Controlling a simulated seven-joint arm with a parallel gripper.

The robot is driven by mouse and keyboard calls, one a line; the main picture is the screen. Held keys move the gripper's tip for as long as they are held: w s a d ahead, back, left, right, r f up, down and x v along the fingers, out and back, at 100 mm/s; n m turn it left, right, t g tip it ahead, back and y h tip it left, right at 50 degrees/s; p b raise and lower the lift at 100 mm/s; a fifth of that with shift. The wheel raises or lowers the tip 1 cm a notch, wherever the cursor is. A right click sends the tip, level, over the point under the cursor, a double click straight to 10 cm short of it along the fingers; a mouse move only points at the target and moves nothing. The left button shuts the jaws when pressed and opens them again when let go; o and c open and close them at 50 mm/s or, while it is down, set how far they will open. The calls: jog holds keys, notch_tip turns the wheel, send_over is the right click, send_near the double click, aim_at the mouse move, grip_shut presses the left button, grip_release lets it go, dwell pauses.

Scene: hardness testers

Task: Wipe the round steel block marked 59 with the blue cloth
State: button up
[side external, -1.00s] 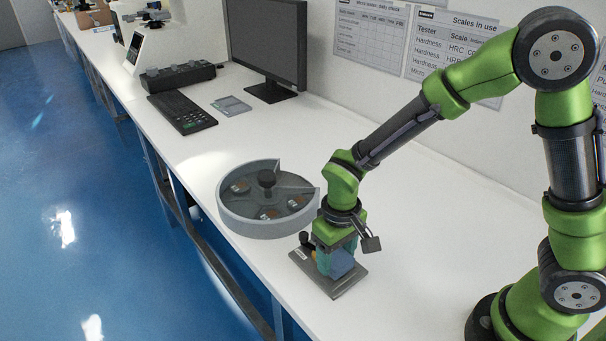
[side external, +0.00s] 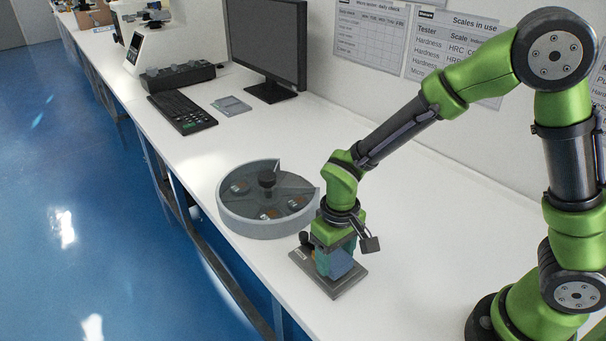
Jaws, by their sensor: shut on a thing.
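My gripper (side external: 326,264) points down over a dark flat plate (side external: 347,285) near the front edge of the bench. It is shut on the blue cloth (side external: 341,262), which shows as a bluish bundle between the fingers, low over the plate. Whether the cloth touches anything beneath it is hidden by the gripper. A grey round tray (side external: 256,226) with dividers and a central knob stands just left of my gripper. Several small pieces lie in its compartments. The round steel block marked 59 cannot be made out, and no marking is readable.
A keyboard (side external: 182,112), a monitor (side external: 268,45) and a dark box with knobs (side external: 178,76) stand farther back on the bench. The white bench top (side external: 408,215) is clear behind and right of my gripper. The bench's front edge runs close by the plate.

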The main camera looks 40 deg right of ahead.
jog(key=shift+w+a, duration=0.3)
jog(key=shift+a, duration=0.5)
jog(key=shift+s+d, duration=0.3)
jog(key=shift+d, duration=0.4)
jog(key=shift+s+d, duration=0.3)
jog(key=shift+d, duration=0.35)
jog(key=shift+s+d, duration=0.3)
jog(key=shift+d, duration=0.4)
jog(key=shift+r, duration=4.05)
